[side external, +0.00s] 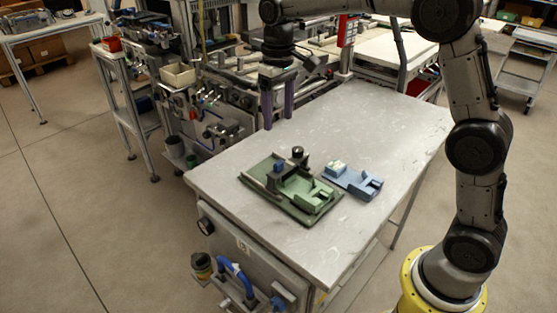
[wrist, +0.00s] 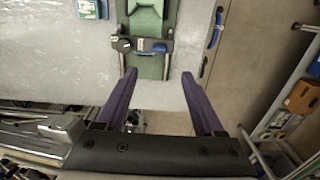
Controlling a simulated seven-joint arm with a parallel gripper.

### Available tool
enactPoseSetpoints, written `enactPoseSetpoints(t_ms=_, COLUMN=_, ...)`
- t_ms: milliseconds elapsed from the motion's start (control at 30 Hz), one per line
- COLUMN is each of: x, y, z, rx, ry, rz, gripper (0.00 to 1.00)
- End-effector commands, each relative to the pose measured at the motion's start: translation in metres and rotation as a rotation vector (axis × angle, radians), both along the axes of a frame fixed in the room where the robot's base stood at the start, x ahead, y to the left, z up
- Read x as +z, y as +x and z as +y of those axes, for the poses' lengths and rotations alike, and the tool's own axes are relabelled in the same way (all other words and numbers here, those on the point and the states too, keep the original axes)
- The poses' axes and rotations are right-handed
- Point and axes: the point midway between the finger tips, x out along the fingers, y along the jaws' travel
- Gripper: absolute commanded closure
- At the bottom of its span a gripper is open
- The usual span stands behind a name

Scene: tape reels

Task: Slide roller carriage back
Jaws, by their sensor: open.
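The roller carriage (side external: 281,178) is a dark bridge with a blue part and a round black knob on top. It sits across a green base plate (side external: 318,211) on the metal table. In the wrist view the carriage (wrist: 126,45) spans the green base (wrist: 152,68), with a metal bar and a blue part visible. My gripper (side external: 278,126) hangs above the table's far side, behind the carriage and apart from it. Its two purple fingers are apart and empty. In the wrist view my gripper (wrist: 160,75) points toward the carriage, with the base's end between the fingertips.
The table (side external: 400,125) is bare toward the far right. A machine bench (side external: 235,95) with fittings stands close behind the table's far left edge.

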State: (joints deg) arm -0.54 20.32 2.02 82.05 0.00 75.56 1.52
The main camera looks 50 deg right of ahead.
Motion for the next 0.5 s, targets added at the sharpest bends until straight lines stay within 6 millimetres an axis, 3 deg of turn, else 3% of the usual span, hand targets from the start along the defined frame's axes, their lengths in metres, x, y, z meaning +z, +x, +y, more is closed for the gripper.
enactPoseSetpoints(t_ms=167, x=-0.019, y=-0.001, z=0.000, rx=0.000, ry=0.000, rz=0.006, gripper=0.30)
enactPoseSetpoints(t_ms=500, x=-0.085, y=-0.002, z=0.000, rx=0.000, ry=0.000, rz=0.007, gripper=0.30)
